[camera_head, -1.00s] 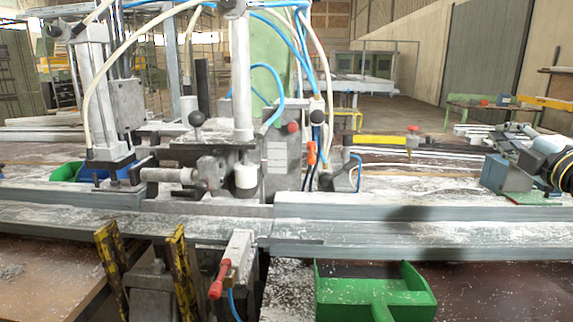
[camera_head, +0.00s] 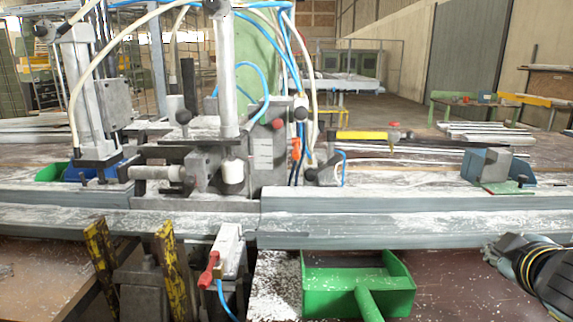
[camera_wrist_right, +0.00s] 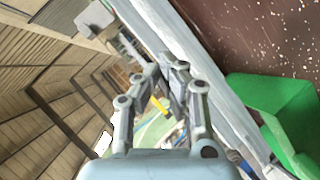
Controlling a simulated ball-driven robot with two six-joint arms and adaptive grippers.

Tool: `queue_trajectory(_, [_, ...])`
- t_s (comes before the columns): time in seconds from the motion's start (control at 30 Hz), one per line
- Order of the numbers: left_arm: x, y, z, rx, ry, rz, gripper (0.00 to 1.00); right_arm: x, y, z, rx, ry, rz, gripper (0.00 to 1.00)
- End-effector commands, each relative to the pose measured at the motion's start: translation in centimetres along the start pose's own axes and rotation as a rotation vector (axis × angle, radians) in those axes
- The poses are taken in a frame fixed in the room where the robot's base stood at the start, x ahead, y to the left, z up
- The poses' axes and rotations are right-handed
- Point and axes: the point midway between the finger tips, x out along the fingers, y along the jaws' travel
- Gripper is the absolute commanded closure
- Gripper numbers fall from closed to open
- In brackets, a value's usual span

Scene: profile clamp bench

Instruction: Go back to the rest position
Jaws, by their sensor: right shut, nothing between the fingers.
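My right gripper (camera_wrist_right: 166,75) is shut and empty in the right wrist view, its two fingers together. In the head view my right arm comes in at the lower right edge, and the dark gripper (camera_head: 500,252) is in front of the profile rail. My left gripper is not in any view. The clamp bench (camera_head: 225,160) with its cylinders and blue hoses stands at centre left. Long grey profile rails (camera_head: 420,228) run across the bench.
A blue-grey block (camera_head: 485,165) sits on the bench at right. A red-handled lever (camera_head: 208,270) and yellow posts (camera_head: 172,260) stand at front left.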

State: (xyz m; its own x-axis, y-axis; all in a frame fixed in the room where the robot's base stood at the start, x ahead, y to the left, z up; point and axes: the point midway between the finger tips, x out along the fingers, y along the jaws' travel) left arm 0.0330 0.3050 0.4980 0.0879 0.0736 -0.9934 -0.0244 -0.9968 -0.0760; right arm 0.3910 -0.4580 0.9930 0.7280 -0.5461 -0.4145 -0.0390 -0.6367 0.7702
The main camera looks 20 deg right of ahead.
Motion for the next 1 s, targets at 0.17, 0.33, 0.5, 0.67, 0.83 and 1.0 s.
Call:
queue_trajectory(0.17, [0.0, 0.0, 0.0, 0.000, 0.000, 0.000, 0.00, -5.8, -7.3, 3.1, 0.165, -0.208, -0.249, 1.00])
queue_trajectory(0.33, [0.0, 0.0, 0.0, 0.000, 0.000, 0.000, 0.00, -11.0, -12.0, 4.2, 0.253, -0.339, -0.446, 1.00])
queue_trajectory(0.5, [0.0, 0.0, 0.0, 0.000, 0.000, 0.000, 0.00, -15.8, -15.3, 4.3, 0.311, -0.425, -0.619, 1.00])
queue_trajectory(0.67, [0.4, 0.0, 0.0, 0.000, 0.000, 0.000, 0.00, -18.0, -18.2, 4.8, 0.336, -0.480, -0.731, 1.00])
queue_trajectory(0.83, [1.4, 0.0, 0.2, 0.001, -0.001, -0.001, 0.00, -14.6, -22.4, 7.3, 0.331, -0.501, -0.729, 1.00])
queue_trajectory(1.0, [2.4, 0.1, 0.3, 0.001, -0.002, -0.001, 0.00, -11.2, -27.4, 10.8, 0.327, -0.526, -0.732, 1.00])
